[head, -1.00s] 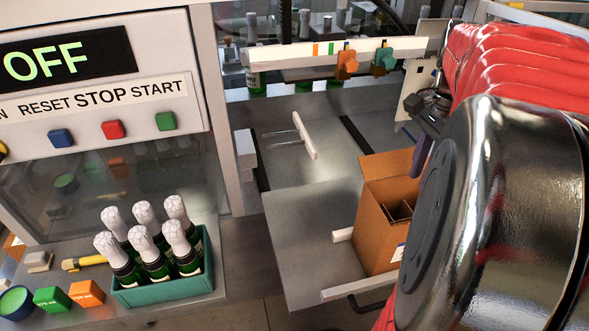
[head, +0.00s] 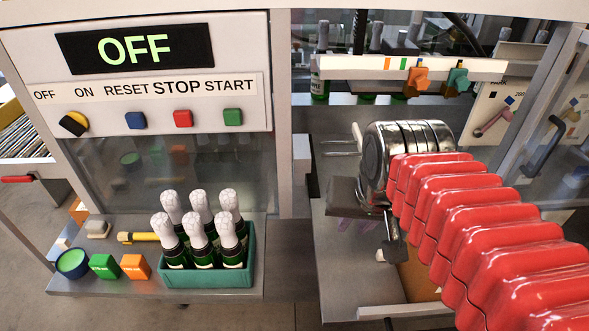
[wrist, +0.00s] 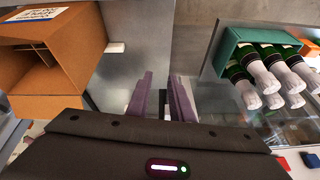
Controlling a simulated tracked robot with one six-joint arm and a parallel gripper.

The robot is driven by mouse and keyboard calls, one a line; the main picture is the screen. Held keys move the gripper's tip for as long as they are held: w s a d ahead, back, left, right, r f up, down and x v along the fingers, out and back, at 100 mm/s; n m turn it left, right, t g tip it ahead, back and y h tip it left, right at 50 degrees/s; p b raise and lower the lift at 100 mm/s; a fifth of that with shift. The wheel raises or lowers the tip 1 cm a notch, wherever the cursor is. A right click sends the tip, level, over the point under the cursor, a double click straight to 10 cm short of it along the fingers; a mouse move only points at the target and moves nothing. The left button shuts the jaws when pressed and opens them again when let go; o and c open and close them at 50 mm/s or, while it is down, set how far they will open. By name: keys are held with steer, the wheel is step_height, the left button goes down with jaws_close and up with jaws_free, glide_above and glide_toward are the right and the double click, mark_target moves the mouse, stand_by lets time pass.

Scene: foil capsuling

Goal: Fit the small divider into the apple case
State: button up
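The brown cardboard case (wrist: 75,35) shows at the upper left of the wrist view with a white printed label. In the head view only a strip of the case (head: 418,282) shows behind my red arm. I cannot make out a separate small divider.
A green crate (head: 208,280) of foil-topped bottles stands on the shelf at left, beside orange and green blocks and a yellow-handled tool. The control panel (head: 150,75) reads OFF. A white rail (head: 345,68) with coloured clips crosses behind. A door handle (head: 543,145) is at right.

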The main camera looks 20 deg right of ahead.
steer(key=a+n, duration=0.1)
steer(key=s+a+f+n, duration=0.1)
steer(key=a, duration=0.1)
steer(key=a+n+t, duration=0.1)
steer(key=a+n, duration=0.1)
steer(key=shift+s+a+f+y, duration=0.15)
steer(key=shift+s+f+y, duration=0.15)
steer(key=shift+y, duration=0.1)
stand_by(0.3)
